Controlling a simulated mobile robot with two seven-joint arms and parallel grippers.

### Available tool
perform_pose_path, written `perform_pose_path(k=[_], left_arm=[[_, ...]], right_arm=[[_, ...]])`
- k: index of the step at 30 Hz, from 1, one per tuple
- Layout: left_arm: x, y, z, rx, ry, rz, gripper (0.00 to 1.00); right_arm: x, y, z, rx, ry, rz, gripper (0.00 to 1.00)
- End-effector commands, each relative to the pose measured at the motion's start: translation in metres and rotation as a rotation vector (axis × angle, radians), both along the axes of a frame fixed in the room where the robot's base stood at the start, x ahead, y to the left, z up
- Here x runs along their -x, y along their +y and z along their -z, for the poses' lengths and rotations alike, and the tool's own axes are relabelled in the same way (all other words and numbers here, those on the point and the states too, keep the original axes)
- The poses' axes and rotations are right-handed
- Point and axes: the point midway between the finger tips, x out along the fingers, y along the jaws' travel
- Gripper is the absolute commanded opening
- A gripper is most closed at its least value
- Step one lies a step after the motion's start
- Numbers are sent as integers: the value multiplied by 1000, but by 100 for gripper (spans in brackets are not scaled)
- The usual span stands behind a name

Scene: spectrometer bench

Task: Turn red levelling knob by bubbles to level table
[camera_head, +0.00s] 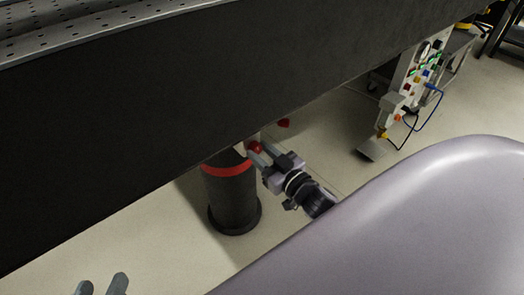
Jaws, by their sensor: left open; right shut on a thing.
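The red levelling knob (256,147) sits just under the lower edge of the dark optical table (200,110), above a black support leg with a red band. My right gripper (256,152) is shut on the red knob, its fingers reaching up and left to it and partly covering it. My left gripper (101,284) shows only as two fingertips at the bottom left edge, apart from each other and empty, away from the table. No bubble level can be made out in this view.
The black leg (232,195) stands on the pale floor (330,150) close to my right gripper. A small red part (284,123) shows under the table edge. A panel (408,75) with coloured sockets and cables stands at the upper right.

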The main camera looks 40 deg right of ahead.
Motion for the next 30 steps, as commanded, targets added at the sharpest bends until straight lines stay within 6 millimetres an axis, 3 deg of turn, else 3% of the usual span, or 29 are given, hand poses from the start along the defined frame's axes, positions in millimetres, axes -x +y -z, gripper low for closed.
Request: perform_pose_path(k=[15,30], left_arm=[[-5,-13,-2,73,83,17,60],[-8,-15,-4,78,88,20,60]], right_arm=[[0,1,0,391,-29,-1,4],[0,1,1,544,-42,-1,4]])
